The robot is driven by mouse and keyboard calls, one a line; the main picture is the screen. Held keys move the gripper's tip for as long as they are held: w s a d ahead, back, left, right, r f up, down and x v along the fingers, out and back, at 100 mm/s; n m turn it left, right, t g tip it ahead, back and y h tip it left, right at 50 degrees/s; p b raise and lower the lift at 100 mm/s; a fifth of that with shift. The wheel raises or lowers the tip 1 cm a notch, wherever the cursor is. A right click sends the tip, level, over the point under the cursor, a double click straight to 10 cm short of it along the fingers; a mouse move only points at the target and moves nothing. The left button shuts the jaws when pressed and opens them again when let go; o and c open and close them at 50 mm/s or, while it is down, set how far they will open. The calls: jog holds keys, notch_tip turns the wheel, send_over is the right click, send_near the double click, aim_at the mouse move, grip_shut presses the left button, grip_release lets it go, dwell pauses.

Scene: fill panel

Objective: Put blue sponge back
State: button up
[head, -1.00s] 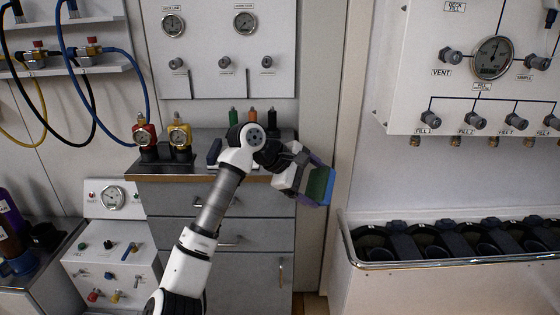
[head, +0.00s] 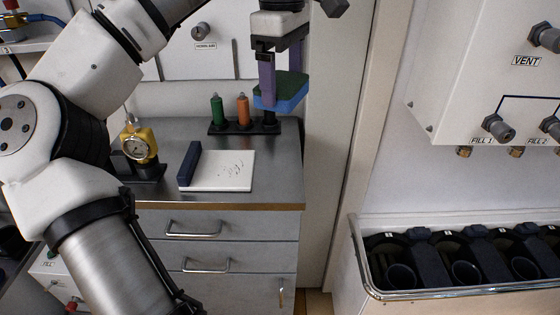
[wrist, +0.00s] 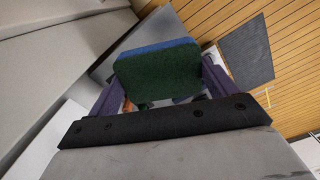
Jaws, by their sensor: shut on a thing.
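The blue sponge (head: 285,90) has a blue body and a dark green face. It also shows in the wrist view (wrist: 158,72), between the purple fingers. My gripper (head: 287,88) is shut on the sponge and points down, holding it in the air at the right end of the metal counter (head: 215,135). The sponge partly covers the right end of a black rack (head: 228,128) at the back of the counter. Whether it touches the rack cannot be told.
A white panel (head: 235,170) with scribbles and a dark blue block (head: 190,163) lie on the counter. A yellow gauge fitting (head: 137,140) stands left. A railed bin (head: 460,290) is at right.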

jog(key=shift+a+r, duration=0.15)
jog(key=shift+r, duration=0.15)
notch_tip(320, 180, down, 20)
jog(key=shift+r+b, duration=0.15)
jog(key=shift+b, duration=0.3)
jog(key=o, duration=0.7)
jog(key=shift+r, duration=0.1)
